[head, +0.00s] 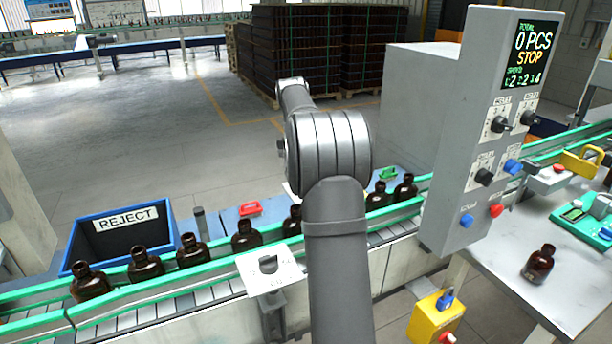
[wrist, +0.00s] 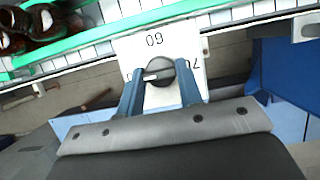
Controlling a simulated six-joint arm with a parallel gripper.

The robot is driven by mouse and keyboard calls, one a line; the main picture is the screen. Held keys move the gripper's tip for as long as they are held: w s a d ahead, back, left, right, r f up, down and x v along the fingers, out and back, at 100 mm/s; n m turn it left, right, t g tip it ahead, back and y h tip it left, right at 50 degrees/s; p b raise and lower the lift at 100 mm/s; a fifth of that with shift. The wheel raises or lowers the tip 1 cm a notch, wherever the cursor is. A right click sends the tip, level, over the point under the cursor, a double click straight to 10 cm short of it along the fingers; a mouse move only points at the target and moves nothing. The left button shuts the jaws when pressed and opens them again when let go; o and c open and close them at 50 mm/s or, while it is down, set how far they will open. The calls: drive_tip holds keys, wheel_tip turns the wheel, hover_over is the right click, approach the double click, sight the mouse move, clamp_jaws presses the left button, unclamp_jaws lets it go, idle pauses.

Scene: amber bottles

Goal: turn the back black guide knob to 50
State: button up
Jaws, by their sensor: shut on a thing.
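In the wrist view, a round black knob (wrist: 158,68) sits on a white dial plate (wrist: 172,44) beside the conveyor's green rail. My gripper (wrist: 160,78) has its blue fingers on either side of the knob, shut on it. A pale mark on the knob points to the picture's left. A 60 shows above the knob, upside down in the picture, and a partly covered 70 shows at right; the figure at left is mostly hidden. In the head view my arm hides the gripper and this knob. Another black knob (head: 268,264) on a white plate stands at the conveyor's near side.
Brown bottles (head: 246,236) line the conveyor between green rails. A blue REJECT bin (head: 88,262) stands behind it at left. A control panel (head: 490,135) with knobs and a lit display stands at right. A lone bottle (head: 538,264) stands on the right table.

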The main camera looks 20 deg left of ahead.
drive_tip(key=o, duration=1)
